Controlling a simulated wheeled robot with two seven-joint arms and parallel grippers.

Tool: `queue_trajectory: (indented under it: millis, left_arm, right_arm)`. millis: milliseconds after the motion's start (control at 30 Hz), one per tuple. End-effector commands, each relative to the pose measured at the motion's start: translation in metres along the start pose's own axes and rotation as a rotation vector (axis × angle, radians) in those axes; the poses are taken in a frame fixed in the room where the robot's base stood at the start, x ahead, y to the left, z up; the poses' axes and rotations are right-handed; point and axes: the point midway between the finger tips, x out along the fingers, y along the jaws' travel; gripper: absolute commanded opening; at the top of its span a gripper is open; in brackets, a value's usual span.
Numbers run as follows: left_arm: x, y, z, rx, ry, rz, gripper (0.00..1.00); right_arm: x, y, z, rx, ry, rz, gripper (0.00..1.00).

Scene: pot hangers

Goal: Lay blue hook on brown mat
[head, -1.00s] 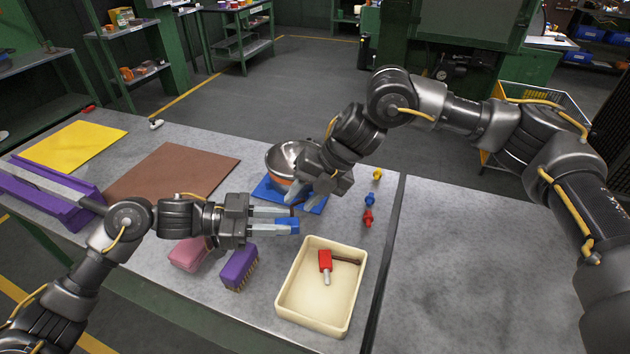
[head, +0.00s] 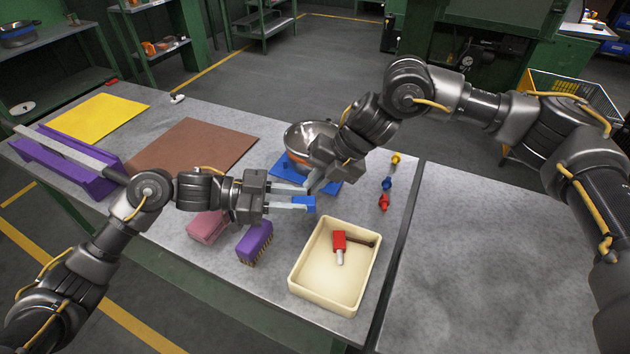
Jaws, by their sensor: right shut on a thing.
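The blue hook (head: 304,204) has a blue block end and a darker shank, partly hidden between the grippers. It is by the front fingertip of my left gripper (head: 300,197), whose two fingers stand apart. My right gripper (head: 315,185) comes in from above and is shut on the hook; its fingertips are partly hidden behind my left fingers. The brown mat (head: 193,147) lies flat and bare on the table, left of and behind the grippers.
Small coloured pegs (head: 387,184) stand right.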

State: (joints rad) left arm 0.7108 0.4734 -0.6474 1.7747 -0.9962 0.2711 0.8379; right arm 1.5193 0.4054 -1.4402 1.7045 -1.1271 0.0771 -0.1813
Motion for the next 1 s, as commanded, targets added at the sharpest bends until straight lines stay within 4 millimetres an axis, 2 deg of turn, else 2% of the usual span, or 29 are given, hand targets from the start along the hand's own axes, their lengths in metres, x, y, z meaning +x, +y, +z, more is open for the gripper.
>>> queue_trajectory:
  millis: [33, 167, 400, 533, 667, 1000]
  left_arm:
    - [0.0, 0.0, 0.0, 0.0, 0.0, 0.0, 0.37]
    - [0.0, 0.0, 0.0, 0.0, 0.0, 0.0, 0.52]
    - [-0.001, 0.0, 0.0, 0.0, -0.001, -0.001, 0.52]
    - [-0.009, -0.001, 0.001, 0.0, -0.002, -0.003, 0.52]
    - [-0.03, -0.001, 0.001, 0.0, -0.003, -0.004, 0.52]
    - [-0.098, -0.001, 0.001, 0.0, -0.003, -0.003, 0.52]
  right_arm:
    - [0.0, 0.0, 0.0, 0.001, -0.001, 0.0, 0.0]
    - [0.0, 0.0, 0.0, 0.001, -0.001, 0.0, 0.0]
    - [0.0, 0.0, 0.0, 0.0, 0.0, 0.001, 0.0]
    - [0.0, 0.0, 0.0, 0.0, 0.0, 0.001, 0.0]
    - [0.0, 0.0, 0.0, 0.0, 0.0, 0.001, 0.0]
    - [0.0, 0.0, 0.0, 0.0, 0.0, 0.001, 0.0]
